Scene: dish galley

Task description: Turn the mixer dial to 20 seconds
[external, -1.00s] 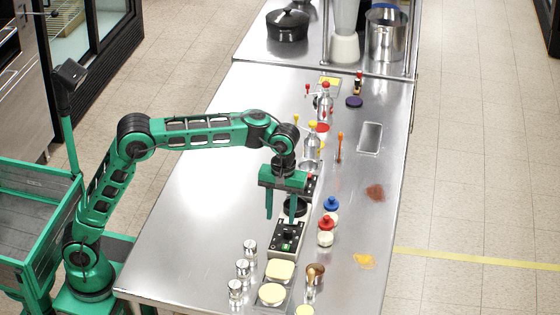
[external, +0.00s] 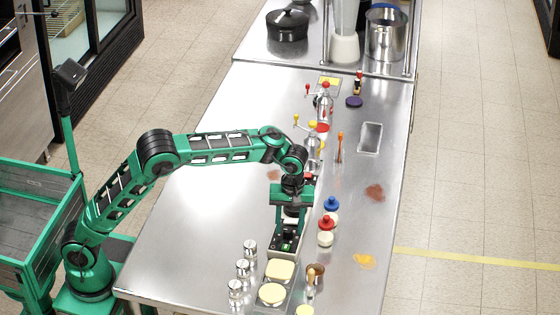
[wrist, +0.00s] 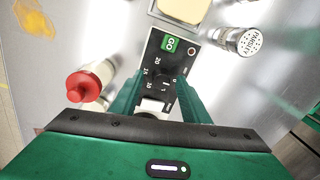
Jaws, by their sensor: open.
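The mixer (external: 284,250) is a small pale-and-black unit standing on the steel counter, partly hidden by my gripper. In the wrist view its black control panel (wrist: 181,63) shows a green GO button and white numbers, 20 among them. The dark round dial (wrist: 162,84) sits below the button, with the numbers on its left. Its pointer direction is hard to read. My gripper (wrist: 158,94) is open, pointing down, with one green finger on each side of the dial. I cannot tell whether the fingers touch it. In the external view my gripper (external: 291,228) is over the mixer.
A red-capped jar (external: 326,232) and a blue-capped jar (external: 332,211) stand right of the mixer. Several metal shakers (external: 243,268) stand at its front left. The counter's left side is clear.

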